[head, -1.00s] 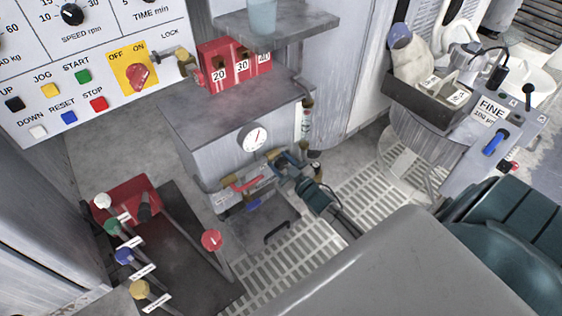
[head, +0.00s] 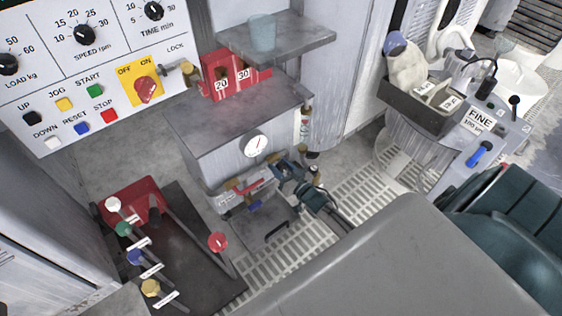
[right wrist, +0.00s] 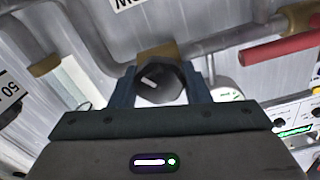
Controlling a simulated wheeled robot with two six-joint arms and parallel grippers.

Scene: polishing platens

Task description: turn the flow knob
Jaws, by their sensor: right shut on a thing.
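The flow knob (right wrist: 162,84) is dark and many-sided with a white mark on its face, in front of a brass fitting on a grey pipe. I take it as the flow knob, though no label on it is readable. In the right wrist view it sits between the two fingers of my right gripper (right wrist: 161,88), which is shut on it. In the head view my right gripper (head: 288,172) is at the pipework on the front of the grey cabinet (head: 225,150), and the knob is mostly hidden there. My left gripper is not in view.
A red lever (head: 246,187) and a round gauge (head: 257,145) are close to the gripper, at its left. A red-topped lever (head: 218,241) stands lower left. A grey shelf (head: 290,42) juts out above the cabinet. Floor grating (head: 350,195) lies below.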

